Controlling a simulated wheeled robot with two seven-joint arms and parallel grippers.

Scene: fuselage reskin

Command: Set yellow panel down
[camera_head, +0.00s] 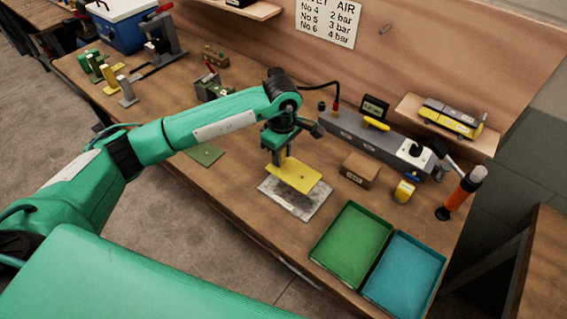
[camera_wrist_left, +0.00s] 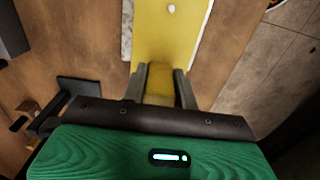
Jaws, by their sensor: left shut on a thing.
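The yellow panel (camera_head: 296,177) is a flat plate with a small dark mark or hole in it. It is over the grey metal plate (camera_head: 299,200) on the bench; I cannot tell whether the two touch. My left gripper (camera_head: 279,158) is shut on the yellow panel at its back left end. In the left wrist view the panel (camera_wrist_left: 168,35) runs away from between the two fingers (camera_wrist_left: 163,85), with a strip of the grey plate at its left edge. My right gripper is not in view.
A green tray (camera_head: 350,243) and a teal tray (camera_head: 405,272) lie to the right. A green panel (camera_head: 205,153) lies to the left. Bare wood surrounds the grey plate.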

